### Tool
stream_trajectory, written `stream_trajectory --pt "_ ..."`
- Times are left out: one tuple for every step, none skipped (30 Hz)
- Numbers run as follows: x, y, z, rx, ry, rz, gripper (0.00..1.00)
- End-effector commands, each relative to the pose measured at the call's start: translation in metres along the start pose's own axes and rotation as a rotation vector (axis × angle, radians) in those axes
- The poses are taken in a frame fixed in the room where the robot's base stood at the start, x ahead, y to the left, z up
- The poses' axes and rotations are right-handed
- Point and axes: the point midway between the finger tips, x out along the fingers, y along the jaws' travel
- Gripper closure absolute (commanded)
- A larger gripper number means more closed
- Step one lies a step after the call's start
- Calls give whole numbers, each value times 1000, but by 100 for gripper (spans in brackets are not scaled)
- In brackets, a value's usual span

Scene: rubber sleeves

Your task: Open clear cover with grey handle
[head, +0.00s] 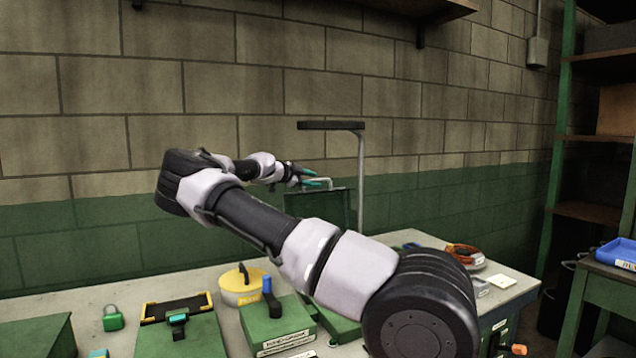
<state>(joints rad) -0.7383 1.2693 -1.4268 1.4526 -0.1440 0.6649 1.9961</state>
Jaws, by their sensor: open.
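My arm reaches from the lower right across the bench, with its far end turned back toward the middle. My gripper (314,178) is open, its two teal fingertips apart. A small grey handle (329,184) shows right at the fingertips; I cannot tell whether they touch it. Below it a see-through, dark-edged panel (325,205), which looks like the clear cover, stands roughly upright with the green wall showing through. My arm hides the cover's lower part and its hinge.
A grey post with a dark flat top (332,125) stands just behind the cover. On the bench (235,318) are a green box with a blue lever (272,297), a yellow round can (240,290), a green padlock (113,318) and orange cable (462,253).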

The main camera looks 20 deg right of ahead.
Motion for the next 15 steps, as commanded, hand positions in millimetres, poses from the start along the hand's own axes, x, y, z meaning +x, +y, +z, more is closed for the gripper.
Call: stream_trajectory --pt "8 0 0 -1 0 0 53" --pt "12 0 0 -1 0 1 53" --pt "17 0 0 -1 0 1 53" --pt "19 0 0 -1 0 0 53" --pt "22 0 0 -1 0 0 53" --pt "24 0 0 0 0 0 53" --pt "26 0 0 0 0 0 53" --pt "27 0 0 0 0 0 53" --pt "28 0 0 0 0 0 53" --pt "28 0 0 0 -1 0 53" --pt "28 0 0 0 -1 0 53" --pt "28 0 0 -1 -1 -1 53" --pt "28 0 0 -1 -1 -1 53" --pt "28 0 0 -1 -1 -1 53" --pt "28 0 0 -1 -1 0 53"
